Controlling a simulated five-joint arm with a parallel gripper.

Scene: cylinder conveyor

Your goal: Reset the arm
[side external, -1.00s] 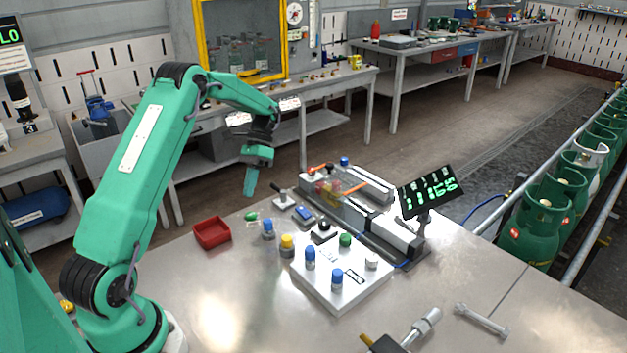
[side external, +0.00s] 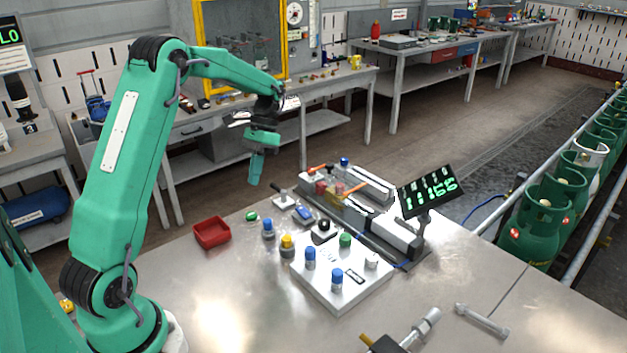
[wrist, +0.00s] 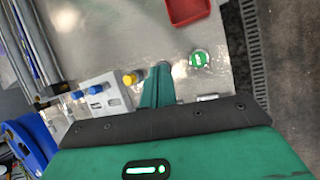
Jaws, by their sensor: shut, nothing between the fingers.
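My gripper (side external: 255,168) is shut and empty. It hangs in the air above the back part of the metal table (side external: 215,290), pointing down, behind the red tray and left of the conveyor unit. In the wrist view its green fingers (wrist: 158,85) are together, with the table below them. My arm is bent at the elbow, with the forearm reaching right.
A red tray (side external: 212,233) sits at the table's left back. A white block (side external: 335,290) holds blue- and green-capped cylinders. More capped cylinders (side external: 268,229) stand beside it. A conveyor unit (side external: 360,215) with a green-digit display (side external: 432,190) stands behind. The front left of the table is clear.

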